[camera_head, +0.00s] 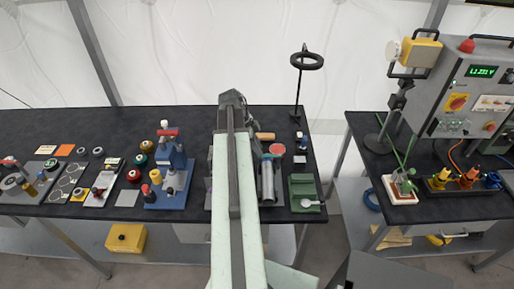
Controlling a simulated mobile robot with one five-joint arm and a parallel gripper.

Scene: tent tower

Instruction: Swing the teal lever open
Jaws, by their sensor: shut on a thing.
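My pale green arm with its dark rail reaches from the bottom edge over the middle of the black bench, ending in a dark grey joint. My gripper's fingers are hidden behind or below the arm, so its hold does not show. A small teal part (270,156) shows just right of the arm, at the top of a grey cylinder (267,181). I cannot tell whether it is the teal lever. The arm covers the bench left of it.
A blue press (172,177) stands left of the arm. A green block (303,193) and a black ring stand (299,88) are on the right. A gap separates this bench from the right bench with its grey meter box (471,88). A yellow box (126,238) sits below.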

